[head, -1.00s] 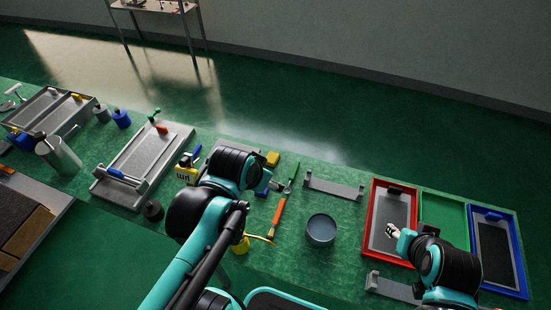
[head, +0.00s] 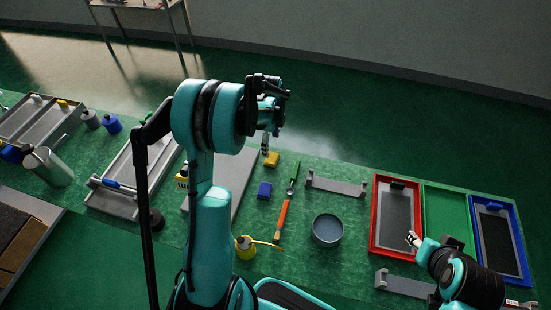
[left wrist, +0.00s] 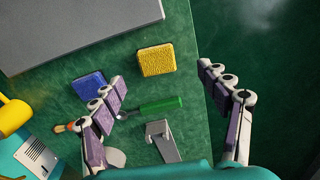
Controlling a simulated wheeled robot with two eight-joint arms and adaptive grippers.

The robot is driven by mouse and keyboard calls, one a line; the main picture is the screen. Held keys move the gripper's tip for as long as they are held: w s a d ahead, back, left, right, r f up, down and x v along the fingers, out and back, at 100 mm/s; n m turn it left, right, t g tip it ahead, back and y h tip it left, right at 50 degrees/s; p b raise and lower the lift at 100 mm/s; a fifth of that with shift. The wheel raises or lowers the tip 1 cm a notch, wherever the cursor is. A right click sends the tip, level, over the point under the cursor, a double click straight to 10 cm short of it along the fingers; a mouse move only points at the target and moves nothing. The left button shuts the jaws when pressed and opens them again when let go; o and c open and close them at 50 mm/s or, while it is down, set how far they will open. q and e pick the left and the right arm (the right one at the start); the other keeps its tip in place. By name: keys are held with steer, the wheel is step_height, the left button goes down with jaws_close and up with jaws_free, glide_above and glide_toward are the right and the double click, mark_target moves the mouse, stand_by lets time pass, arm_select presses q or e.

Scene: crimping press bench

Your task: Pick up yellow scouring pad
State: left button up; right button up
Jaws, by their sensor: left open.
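The yellow scouring pad (head: 271,159) lies flat on the green bench near its far edge. It also shows in the left wrist view (left wrist: 156,60), just beyond my fingers. My left gripper (head: 265,145) hangs over the far edge, close to the pad in the picture. In the left wrist view my left gripper (left wrist: 162,88) has its fingers wide apart with nothing between them touching. A blue pad (head: 264,190) lies near the yellow one. My right gripper (head: 413,240) is by the red tray, small, and its finger gap is unclear.
A green-handled tool (head: 293,180), an orange-handled brush (head: 282,216) and a grey bracket (head: 337,186) lie to the right of the pads. A round bowl (head: 327,229) and the red tray (head: 373,222) are further right. A grey plate (head: 240,170) lies left of the pads.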

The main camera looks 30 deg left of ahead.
mark_target(270, 157)
arm_select(q)
steer(key=f+b, duration=0.1)
steer(key=f, duration=0.1)
steer(key=f+b, duration=0.1)
steer(key=f, duration=0.2)
steer(key=f+b, duration=0.1)
steer(key=f, duration=0.1)
steer(key=shift+s+f, duration=0.25)
steer(key=shift+s, duration=0.05)
steer(key=shift+r, duration=0.1)
steer(key=shift+c, duration=0.6)
steer(key=c, duration=0.8)
